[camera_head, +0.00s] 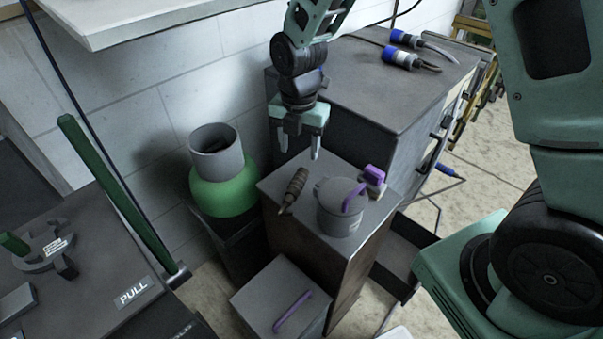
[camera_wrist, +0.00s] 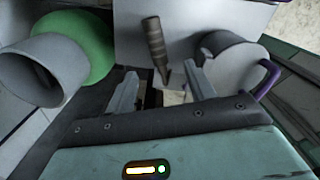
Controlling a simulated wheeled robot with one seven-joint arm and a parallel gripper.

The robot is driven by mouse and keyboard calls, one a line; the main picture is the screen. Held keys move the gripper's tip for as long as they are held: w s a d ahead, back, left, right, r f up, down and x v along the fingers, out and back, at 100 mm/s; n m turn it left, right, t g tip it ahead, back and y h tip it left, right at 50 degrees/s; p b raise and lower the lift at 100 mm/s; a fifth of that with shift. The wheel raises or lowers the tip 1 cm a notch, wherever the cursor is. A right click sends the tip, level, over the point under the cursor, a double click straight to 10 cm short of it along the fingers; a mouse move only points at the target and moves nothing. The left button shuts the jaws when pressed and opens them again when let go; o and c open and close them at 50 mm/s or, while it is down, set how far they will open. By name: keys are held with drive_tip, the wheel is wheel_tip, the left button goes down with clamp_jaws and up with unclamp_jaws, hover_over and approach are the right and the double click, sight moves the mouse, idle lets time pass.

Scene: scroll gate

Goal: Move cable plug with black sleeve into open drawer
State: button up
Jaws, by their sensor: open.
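The cable plug with the black sleeve (camera_head: 293,190) lies on top of the small cabinet (camera_head: 330,238), left of a grey lidded pot. It also shows in the wrist view (camera_wrist: 155,42), just beyond the fingertips. My gripper (camera_head: 299,148) is open and empty, pointing down above the plug and apart from it. In the wrist view my gripper (camera_wrist: 160,76) has its fingers spread, with the plug's narrow end near the gap between them. An open drawer (camera_head: 396,260) sticks out low on the right side of the small cabinet. Much of its inside is hidden.
The grey pot (camera_head: 340,212) with a purple handle and a purple item (camera_head: 374,176) stand right of the plug. A green and grey vessel (camera_head: 222,190) is at the left. Blue-ended plugs (camera_head: 403,56) lie on the taller cabinet (camera_head: 355,90) behind. A purple-handled box (camera_head: 280,305) stands in front.

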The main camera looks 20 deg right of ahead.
hover_over(295, 183)
drive_tip(key=d, duration=0.1)
wheel_tip(295, 183, down, 7)
drive_tip(key=shift+s+r, duration=0.15)
drive_tip(key=shift+r, duration=0.05)
drive_tip(key=shift+a+f, duration=0.2)
drive_tip(key=shift+f, duration=1.1)
drive_tip(key=shift+a+f, duration=0.2)
drive_tip(key=shift+f, duration=1.1)
clamp_jaws()
